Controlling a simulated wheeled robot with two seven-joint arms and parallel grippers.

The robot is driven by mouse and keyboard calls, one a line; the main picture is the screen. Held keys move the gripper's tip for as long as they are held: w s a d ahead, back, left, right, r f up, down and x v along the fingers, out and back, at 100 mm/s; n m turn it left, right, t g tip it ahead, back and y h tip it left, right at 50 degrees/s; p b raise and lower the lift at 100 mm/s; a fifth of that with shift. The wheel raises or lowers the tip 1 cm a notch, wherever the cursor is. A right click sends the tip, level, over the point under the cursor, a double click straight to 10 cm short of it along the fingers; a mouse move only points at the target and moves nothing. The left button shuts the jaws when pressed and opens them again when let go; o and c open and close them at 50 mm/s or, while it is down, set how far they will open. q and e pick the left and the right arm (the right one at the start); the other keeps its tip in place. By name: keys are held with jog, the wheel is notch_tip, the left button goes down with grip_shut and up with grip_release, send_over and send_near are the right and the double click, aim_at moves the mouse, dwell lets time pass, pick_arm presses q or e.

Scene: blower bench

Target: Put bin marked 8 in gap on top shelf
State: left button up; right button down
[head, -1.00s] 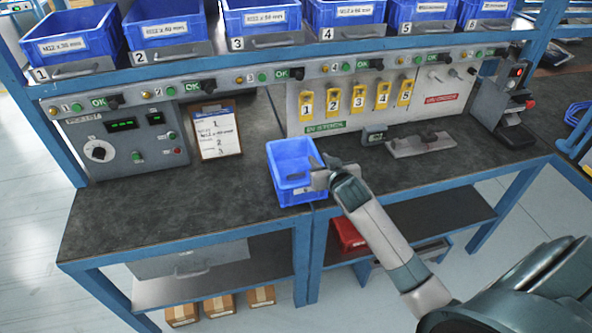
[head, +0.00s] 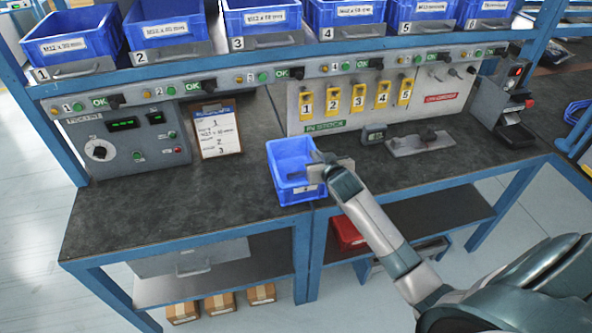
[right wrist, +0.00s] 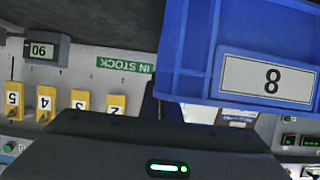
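The blue bin (head: 290,180) stands upright on the dark bench top near its front edge, and looks empty. In the right wrist view its front label (right wrist: 268,80) reads 8, and the bin fills the upper right. My right gripper (head: 322,166) is at the bin's right side, close to its front right corner and rim. I cannot tell whether it touches the bin or how far apart its fingers are. The top shelf (head: 220,70) shows blue bins at places 1 to 6, all filled. No gap shows in this part of the shelf. My left gripper is not in view.
Behind the bin are a clipboard (head: 217,133), a control box (head: 127,138) and a panel of yellow numbered tags (head: 358,98). A grey fixture (head: 420,143) lies to the right. The bench left of the bin is clear. A red bin (head: 350,232) sits below.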

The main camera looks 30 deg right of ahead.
jog(key=shift+r, duration=0.15)
